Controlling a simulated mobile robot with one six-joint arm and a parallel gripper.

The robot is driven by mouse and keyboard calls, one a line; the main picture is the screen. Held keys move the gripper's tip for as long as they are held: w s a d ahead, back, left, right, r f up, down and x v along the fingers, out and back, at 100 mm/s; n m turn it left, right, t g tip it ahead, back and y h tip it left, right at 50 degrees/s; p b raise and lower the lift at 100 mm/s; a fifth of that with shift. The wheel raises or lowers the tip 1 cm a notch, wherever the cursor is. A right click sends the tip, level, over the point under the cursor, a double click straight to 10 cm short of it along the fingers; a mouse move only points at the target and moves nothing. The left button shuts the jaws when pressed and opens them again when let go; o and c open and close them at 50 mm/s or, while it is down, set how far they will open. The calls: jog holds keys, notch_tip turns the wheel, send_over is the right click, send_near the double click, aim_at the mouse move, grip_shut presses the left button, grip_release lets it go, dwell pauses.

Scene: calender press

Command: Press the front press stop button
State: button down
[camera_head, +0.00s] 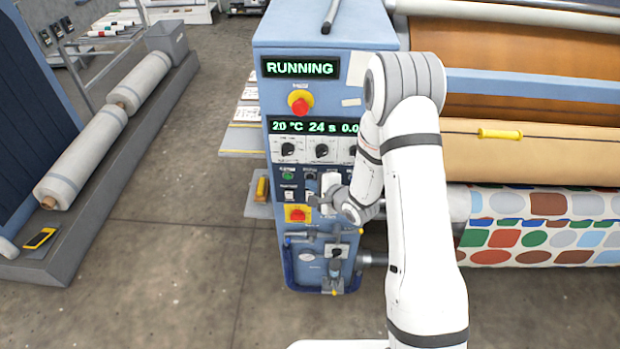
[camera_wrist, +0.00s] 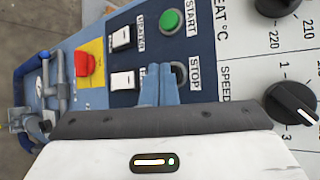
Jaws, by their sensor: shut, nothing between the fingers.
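The front control panel of the press has a green START button (camera_wrist: 170,20) and, beside the STOP label, a dark round stop button (camera_wrist: 181,72). In the head view the stop button (camera_head: 310,176) sits just right of the green START button (camera_head: 287,176). My gripper (camera_head: 315,200) is at the panel, just below and right of the stop button. In the wrist view the shut, empty fingers of my gripper (camera_wrist: 158,70) are beside the stop button and partly cover it. I cannot tell whether they touch the panel. The display (camera_head: 300,68) reads RUNNING.
A red emergency button on a yellow plate (camera_head: 298,214) and two rocker switches (camera_wrist: 122,38) lie close by. Another red mushroom button (camera_head: 300,102) is higher up. Dark knobs (camera_head: 322,150) sit above the stop button. Rolls of fabric (camera_head: 540,225) are at the right.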

jog(key=shift+w, duration=0.35)
dwell(0.7)
jog(key=shift+s, duration=0.75)
jog(key=s+b, duration=0.1)
jog(key=s, duration=0.4)
jog(key=shift+a, duration=0.1)
dwell(0.9)
